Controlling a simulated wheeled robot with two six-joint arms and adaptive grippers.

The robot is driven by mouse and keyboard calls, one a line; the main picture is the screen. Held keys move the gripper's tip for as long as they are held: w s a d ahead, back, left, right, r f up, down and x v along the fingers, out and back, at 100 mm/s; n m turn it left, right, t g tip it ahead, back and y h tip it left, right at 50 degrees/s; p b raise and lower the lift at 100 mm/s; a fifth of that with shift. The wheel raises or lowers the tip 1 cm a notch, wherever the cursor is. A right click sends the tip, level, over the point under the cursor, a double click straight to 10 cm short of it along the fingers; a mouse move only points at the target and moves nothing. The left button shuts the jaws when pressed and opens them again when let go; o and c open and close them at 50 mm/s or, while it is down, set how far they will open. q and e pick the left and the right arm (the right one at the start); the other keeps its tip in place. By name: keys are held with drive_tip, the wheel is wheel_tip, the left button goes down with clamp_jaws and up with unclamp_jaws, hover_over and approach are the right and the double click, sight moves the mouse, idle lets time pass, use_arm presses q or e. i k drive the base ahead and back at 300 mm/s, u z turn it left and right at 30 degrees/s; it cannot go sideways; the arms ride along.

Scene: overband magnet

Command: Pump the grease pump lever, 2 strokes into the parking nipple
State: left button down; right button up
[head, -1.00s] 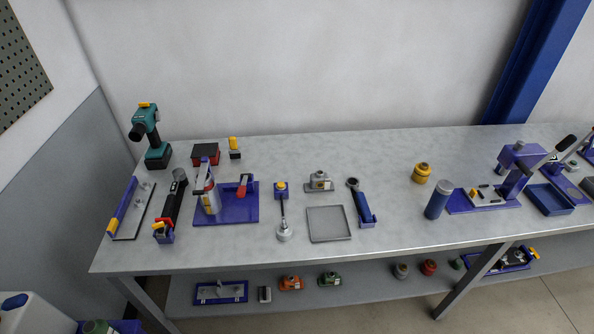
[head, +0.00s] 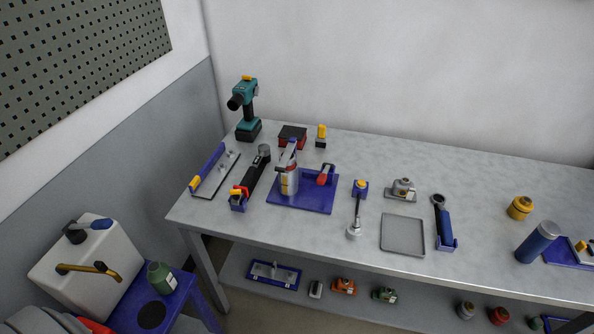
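A red-handled part (head: 325,175) stands on the same plate, to the right of the cylinder. I cannot make out the parking nipple for certain at this size. Neither of my grippers is in view.
The workbench (head: 465,181) also holds a teal drill (head: 246,108), a black tool in a blue holder (head: 252,179), a grey tray (head: 402,235) and a blue cylinder (head: 537,242). A white canister (head: 87,262) and green jar (head: 161,279) are at lower left.

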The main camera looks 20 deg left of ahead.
sight(321, 179)
drive_tip(key=u, duration=1.65)
drive_tip(key=k, duration=0.75)
drive_tip(key=z, duration=0.9)
drive_tip(key=i, duration=0.5)
drive_tip(key=u, duration=0.05)
